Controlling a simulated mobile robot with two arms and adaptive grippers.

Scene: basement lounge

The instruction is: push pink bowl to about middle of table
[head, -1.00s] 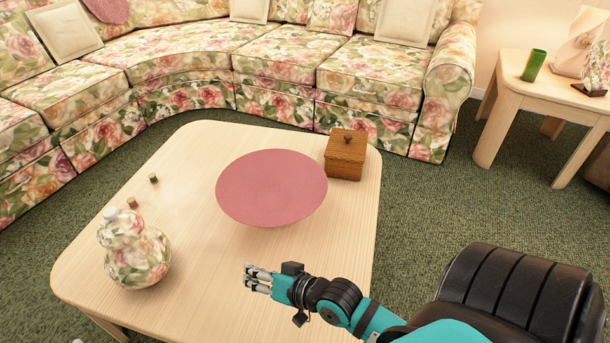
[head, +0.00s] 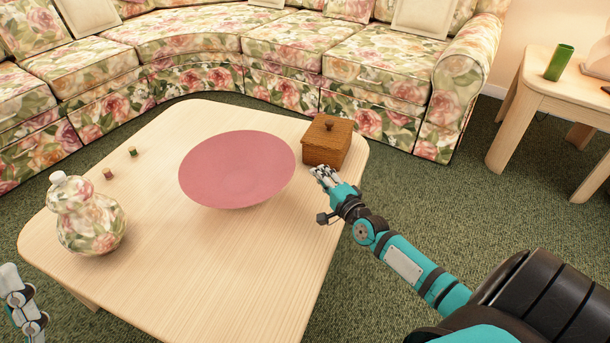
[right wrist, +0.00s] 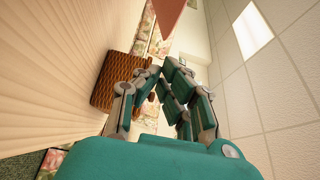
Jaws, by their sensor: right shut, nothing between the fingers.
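The pink bowl (head: 237,168) is wide and shallow and stands upright on the pale wooden table (head: 215,270), around its middle and toward the back. Its pink edge also shows at the top of the right wrist view (right wrist: 170,14). My right gripper (head: 317,174) is shut and empty, to the right of the bowl and apart from it, just in front of the lidded brown box. Its fingers also show in the right wrist view (right wrist: 162,70). My left gripper (head: 18,300) shows only partly at the lower left; its finger state is unclear.
The brown woven box (head: 325,143) stands at the table's back right, close to the right gripper. A floral vase (head: 90,225) stands at the left. Two small blocks (head: 108,174) lie behind it. The table's front is clear.

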